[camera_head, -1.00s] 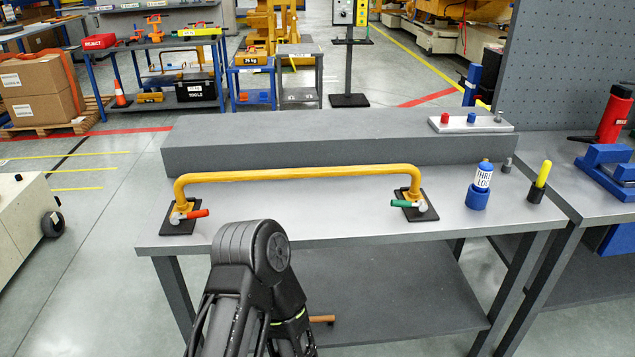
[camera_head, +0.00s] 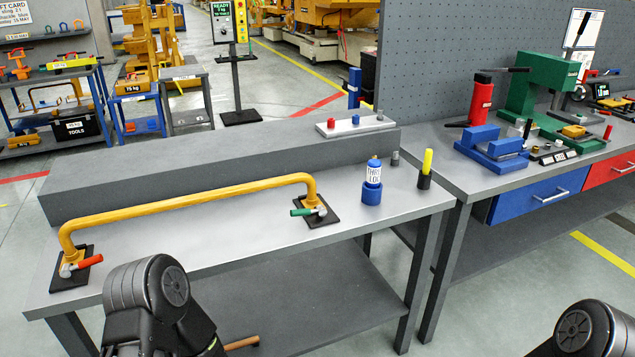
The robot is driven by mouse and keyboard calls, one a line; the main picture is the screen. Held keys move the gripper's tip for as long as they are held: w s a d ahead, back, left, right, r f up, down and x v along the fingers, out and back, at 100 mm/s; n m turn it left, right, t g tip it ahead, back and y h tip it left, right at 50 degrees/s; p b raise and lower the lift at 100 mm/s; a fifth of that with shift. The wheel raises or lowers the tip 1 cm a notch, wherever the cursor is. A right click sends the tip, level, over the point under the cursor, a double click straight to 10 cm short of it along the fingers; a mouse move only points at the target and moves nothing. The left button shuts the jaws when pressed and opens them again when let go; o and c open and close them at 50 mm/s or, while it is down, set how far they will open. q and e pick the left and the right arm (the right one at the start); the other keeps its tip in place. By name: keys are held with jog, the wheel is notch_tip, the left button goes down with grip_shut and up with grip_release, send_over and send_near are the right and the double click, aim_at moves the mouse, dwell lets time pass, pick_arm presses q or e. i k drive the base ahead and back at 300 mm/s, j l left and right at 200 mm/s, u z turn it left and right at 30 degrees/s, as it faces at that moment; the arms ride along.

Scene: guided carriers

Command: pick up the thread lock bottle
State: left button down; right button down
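The thread lock bottle (camera_head: 374,172) is blue and white with printed letters. It stands upright in a blue round holder (camera_head: 371,193) near the right end of the grey table (camera_head: 230,225). My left arm shows at the bottom left, and my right arm shows at the bottom right corner. Both arms are well apart from the bottle. Neither gripper's fingers can be seen.
A yellow bar (camera_head: 185,200) with red and green handles spans the table left of the bottle. A black cup with a yellow marker (camera_head: 427,162) and a small grey peg (camera_head: 395,158) stand close to the bottle. A grey raised block (camera_head: 200,165) lies behind. A blue clamp (camera_head: 492,148) sits on the right bench.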

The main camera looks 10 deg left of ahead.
aim_at(374, 165)
jog(key=i+l, duration=1.05)
jog(key=u, duration=1.7)
jog(key=i+l, duration=0.05)
jog(key=l, duration=0.05)
